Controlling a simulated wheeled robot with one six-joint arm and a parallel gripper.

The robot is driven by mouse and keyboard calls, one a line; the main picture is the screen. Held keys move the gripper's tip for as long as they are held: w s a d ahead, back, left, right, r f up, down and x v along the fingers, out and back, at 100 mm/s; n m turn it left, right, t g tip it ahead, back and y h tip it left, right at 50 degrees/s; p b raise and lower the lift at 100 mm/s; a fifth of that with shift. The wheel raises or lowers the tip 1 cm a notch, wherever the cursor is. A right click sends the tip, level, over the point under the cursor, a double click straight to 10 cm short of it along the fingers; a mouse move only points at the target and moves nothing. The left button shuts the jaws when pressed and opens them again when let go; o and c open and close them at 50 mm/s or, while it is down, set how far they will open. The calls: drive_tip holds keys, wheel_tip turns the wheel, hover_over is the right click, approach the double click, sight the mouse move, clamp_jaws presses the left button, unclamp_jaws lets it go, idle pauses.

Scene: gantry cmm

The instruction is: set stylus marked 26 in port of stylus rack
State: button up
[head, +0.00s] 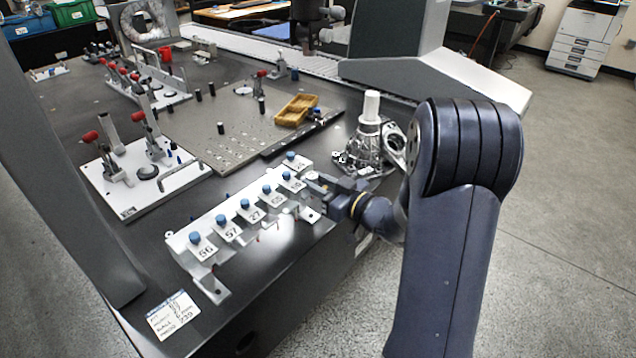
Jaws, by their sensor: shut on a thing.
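The white stylus rack (181,254) runs diagonally along the table's near edge, with a row of blue-capped styluses bearing white number tags. The near-left tags read 56 (205,252), 57 (231,234) and 27 (254,216); two farther tags are hard to read. My gripper (309,177) is at the rack's far right end, shut on the endmost blue-capped stylus (298,162). Its tag is turned and small, perhaps 26. This stylus stands slightly out of line with the row. The fingertips are small, and I cannot tell whether its lower end is in a port; the port is hidden.
A metal housing with a white cylinder (371,112) stands close behind my gripper. Clamp fixtures (147,172), a grey perforated plate (235,125) and a yellow tray (297,109) lie beyond the rack. A handwritten card (174,315) lies at the near corner.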

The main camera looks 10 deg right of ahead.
drive_tip(key=o, duration=1)
drive_tip(key=v, duration=1)
drive_tip(key=shift+s+d, duration=0.25)
drive_tip(key=shift+s, duration=0.05)
drive_tip(key=x, duration=1.1)
drive_tip(key=shift+s+r, duration=0.1)
drive_tip(key=shift+r, duration=0.15)
